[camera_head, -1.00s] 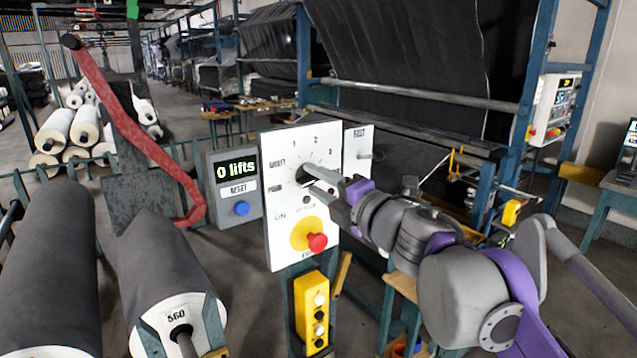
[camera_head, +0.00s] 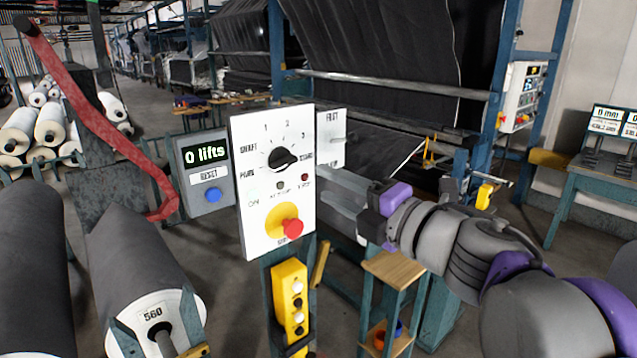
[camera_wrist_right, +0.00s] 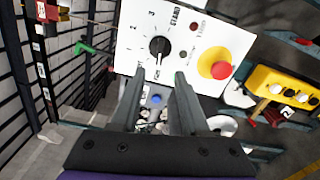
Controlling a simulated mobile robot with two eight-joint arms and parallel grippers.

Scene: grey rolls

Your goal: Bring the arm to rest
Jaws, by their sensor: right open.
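My right gripper (camera_head: 326,189) is open and empty, at the right edge of the white control panel (camera_head: 262,215). Its two grey fingers also show in the wrist view (camera_wrist_right: 159,80), pointing at the panel, with nothing between them. The black selector knob (camera_head: 284,158) on the panel is in full view and apart from the fingers; it also shows in the wrist view (camera_wrist_right: 158,46). The red mushroom button (camera_head: 292,228) sits on a yellow disc below the knob. My right arm comes in from the lower right. My left gripper is not in view.
A grey counter box (camera_head: 207,172) reading "0 lifts" stands left of the panel. A red bar (camera_head: 100,125) and grey rolls (camera_head: 140,260) are at left. A small wooden-topped stand (camera_head: 398,270) is under my arm.

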